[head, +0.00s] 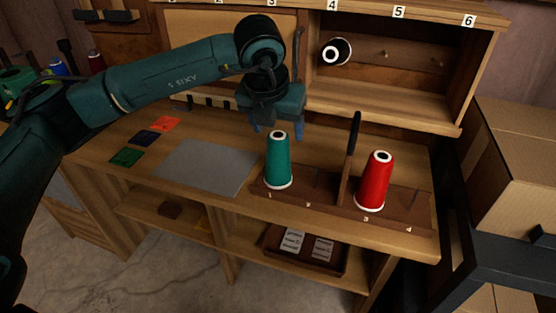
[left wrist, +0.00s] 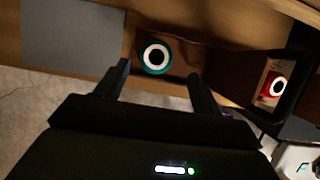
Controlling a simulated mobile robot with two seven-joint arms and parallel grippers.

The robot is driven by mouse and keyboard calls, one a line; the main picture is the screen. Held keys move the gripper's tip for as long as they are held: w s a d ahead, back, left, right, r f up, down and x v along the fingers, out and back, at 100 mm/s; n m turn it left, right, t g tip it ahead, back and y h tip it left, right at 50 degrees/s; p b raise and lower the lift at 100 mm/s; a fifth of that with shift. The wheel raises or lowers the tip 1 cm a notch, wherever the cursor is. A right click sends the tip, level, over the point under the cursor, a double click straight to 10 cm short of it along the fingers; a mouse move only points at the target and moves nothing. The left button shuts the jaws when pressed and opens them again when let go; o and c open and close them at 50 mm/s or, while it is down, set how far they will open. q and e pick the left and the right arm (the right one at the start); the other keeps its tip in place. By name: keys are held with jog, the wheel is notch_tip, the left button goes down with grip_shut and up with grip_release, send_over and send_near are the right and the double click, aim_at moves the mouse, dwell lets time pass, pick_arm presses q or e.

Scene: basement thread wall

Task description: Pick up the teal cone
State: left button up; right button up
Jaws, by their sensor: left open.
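The teal cone (head: 278,160) stands upright at the left end of a dark wooden rack (head: 325,199), at the spot marked 1. My left gripper (head: 277,130) is open and empty, pointing down just above and behind the cone's top in the head view. In the left wrist view the cone's white-ringed top (left wrist: 156,57) shows between and beyond the two spread fingers (left wrist: 157,85). No contact between fingers and cone is visible. My right gripper is not in view.
A red cone (head: 375,182) stands on the rack, right of an upright dark divider (head: 350,155). A black cone (head: 336,52) hangs on the back wall under 4. A grey mat (head: 206,166) and coloured squares (head: 146,138) lie left. Boxes (head: 510,170) stand right.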

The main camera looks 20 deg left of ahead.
aim_at(278, 136)
pick_arm(q)
jog(key=shift+w+a+x, duration=0.15)
jog(key=shift+x, duration=1.2)
jog(key=shift+w+a+x, duration=0.15)
jog(key=shift+a+x, duration=0.05)
jog(key=shift+x, duration=1.2)
jog(key=shift+r, duration=0.15)
jog(key=shift+c, duration=0.3)
grip_shut()
jog(key=shift+r, duration=0.15)
